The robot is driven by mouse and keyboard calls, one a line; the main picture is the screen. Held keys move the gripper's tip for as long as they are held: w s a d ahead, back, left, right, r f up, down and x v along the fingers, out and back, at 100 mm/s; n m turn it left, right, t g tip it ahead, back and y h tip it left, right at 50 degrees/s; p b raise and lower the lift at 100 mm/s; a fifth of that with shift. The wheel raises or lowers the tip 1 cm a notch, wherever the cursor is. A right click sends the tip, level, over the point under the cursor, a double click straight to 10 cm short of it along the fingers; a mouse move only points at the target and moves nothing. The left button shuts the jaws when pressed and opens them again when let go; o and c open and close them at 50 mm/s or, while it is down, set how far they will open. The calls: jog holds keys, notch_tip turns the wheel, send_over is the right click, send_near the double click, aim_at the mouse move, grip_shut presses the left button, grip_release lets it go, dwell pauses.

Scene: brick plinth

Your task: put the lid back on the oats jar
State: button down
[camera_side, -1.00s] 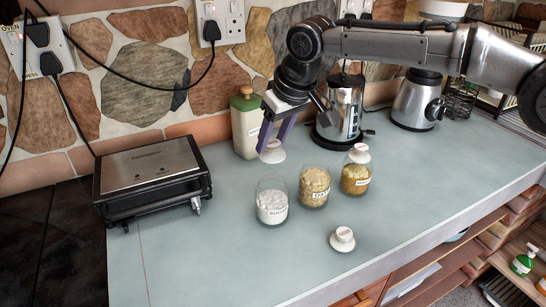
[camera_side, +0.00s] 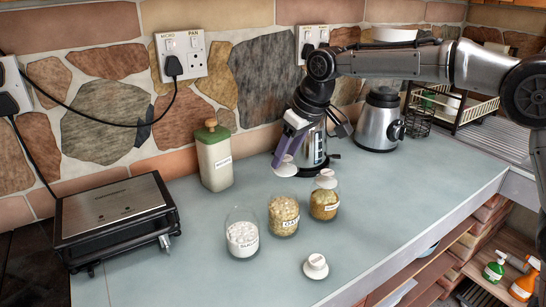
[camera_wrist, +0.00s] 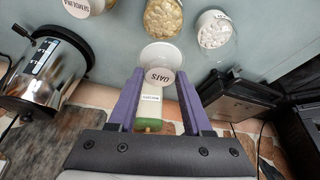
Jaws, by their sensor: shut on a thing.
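My gripper (camera_side: 284,160) has purple fingers shut on a white lid (camera_side: 286,168). In the wrist view the lid (camera_wrist: 160,76) reads OATS on its knob, between the fingertips. The lid is held in the air behind the jars, apart from them. The oats jar (camera_side: 284,217) is glass, filled with pale flakes, open, upright, and stands in the middle of three jars. Its top part also shows in the wrist view (camera_wrist: 163,18), beyond the lid.
A jar of white contents (camera_side: 242,238) stands open left of the oats; a lidded jar (camera_side: 324,203) stands right. A loose white lid (camera_side: 316,266) lies in front. A green-topped canister (camera_side: 214,158), a metal kettle-like vessel (camera_side: 316,148) and a grill (camera_side: 115,215) stand behind and left.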

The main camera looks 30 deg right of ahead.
aim_at(289, 169)
jog(key=shift+f, duration=3)
jog(key=shift+f, duration=0.2)
jog(key=shift+c, duration=1.2)
grip_release()
jog(key=shift+o, duration=1.2)
jog(key=shift+r, duration=3.5)
